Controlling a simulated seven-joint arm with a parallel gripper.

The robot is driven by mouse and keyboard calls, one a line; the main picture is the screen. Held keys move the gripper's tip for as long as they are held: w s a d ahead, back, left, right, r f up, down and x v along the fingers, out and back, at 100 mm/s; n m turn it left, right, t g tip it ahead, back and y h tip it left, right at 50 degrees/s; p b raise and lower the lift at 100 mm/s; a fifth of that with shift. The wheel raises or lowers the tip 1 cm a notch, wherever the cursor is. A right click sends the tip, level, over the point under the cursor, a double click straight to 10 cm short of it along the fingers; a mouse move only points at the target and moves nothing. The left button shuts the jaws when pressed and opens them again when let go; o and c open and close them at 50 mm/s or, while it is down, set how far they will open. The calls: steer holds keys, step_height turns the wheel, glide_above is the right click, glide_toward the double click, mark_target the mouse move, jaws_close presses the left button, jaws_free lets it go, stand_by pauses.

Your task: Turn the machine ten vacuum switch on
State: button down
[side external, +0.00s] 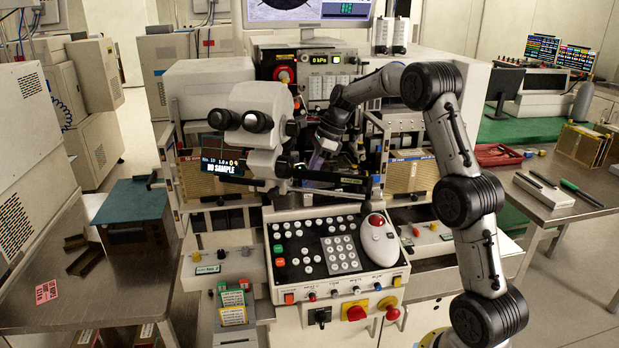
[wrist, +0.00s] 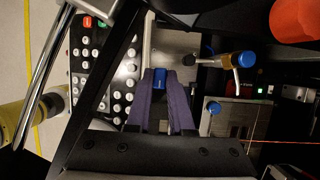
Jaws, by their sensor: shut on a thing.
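My gripper (wrist: 160,74) points into the machine in the wrist view, its two purple fingers closed around a small blue cap (wrist: 160,82). The cap sits between the fingertips; what lies beneath it is hidden. In the side view my gripper (side external: 320,158) is behind and right of the white microscope (side external: 262,122), and its fingertips and the cap are hard to make out. A display (side external: 222,165) beside the microscope reads No. 10 and NO SAMPLE. I cannot read a switch label.
A keypad panel (side external: 341,254) with a red trackball (side external: 376,221) stands in front. In the wrist view, a blue-ended cylinder (wrist: 243,60), another blue knob (wrist: 213,107), an orange part (wrist: 295,20) and a thin wire (wrist: 285,142) are right of the fingers. Room is tight there.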

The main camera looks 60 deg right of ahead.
steer(key=shift+n, duration=0.3)
steer(key=n+g, duration=0.1)
steer(key=n, duration=0.1)
steer(key=shift+w+d+n+y, duration=0.1)
steer(key=shift+n+y, duration=0.2)
steer(key=shift+n, duration=0.1)
steer(key=n+g, duration=0.1)
steer(key=n, duration=0.3)
steer(key=shift+w+n+g+y, duration=0.15)
steer(key=shift+n+g+y, duration=0.15)
steer(key=shift+g, duration=0.1)
steer(key=n+g, duration=0.1)
steer(key=n, duration=0.3)
steer(key=shift+w+g, duration=0.1)
steer(key=shift+g, duration=0.3)
steer(key=shift+n+g+h, duration=0.4)
steer(key=shift+n+g, duration=0.2)
steer(key=shift+n, duration=1.6)
steer(key=c, duration=0.8)
jaws_free()
